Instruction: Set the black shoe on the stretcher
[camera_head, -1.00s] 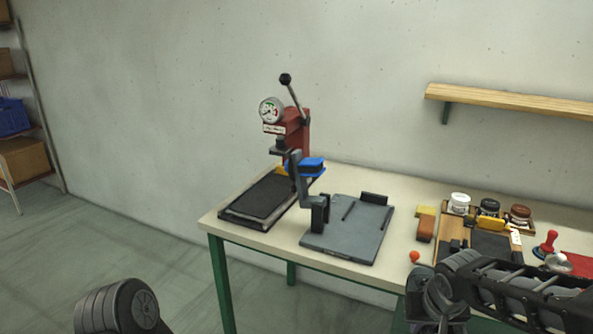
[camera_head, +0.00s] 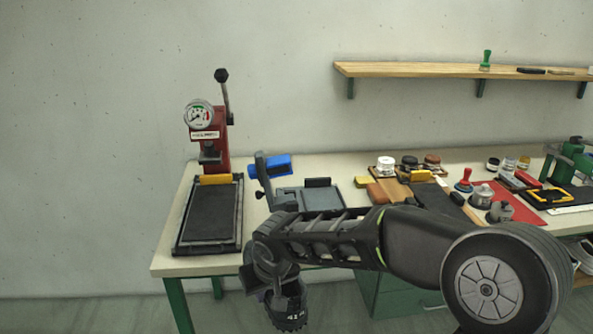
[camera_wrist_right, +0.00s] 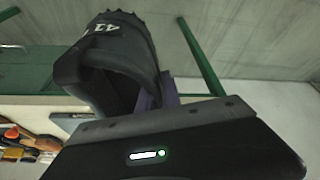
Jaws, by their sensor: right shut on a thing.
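The black shoe (camera_head: 289,312) hangs from my right gripper (camera_head: 276,288), in front of the table's front edge and below its top. My forearm hides the plate's front part. My left gripper is not in view.
A red press (camera_head: 208,150) with a gauge and black pad (camera_head: 212,215) stands at the left end of the table (camera_head: 172,240). A wooden shelf (camera_head: 420,70) is above. The floor left of the table is clear.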

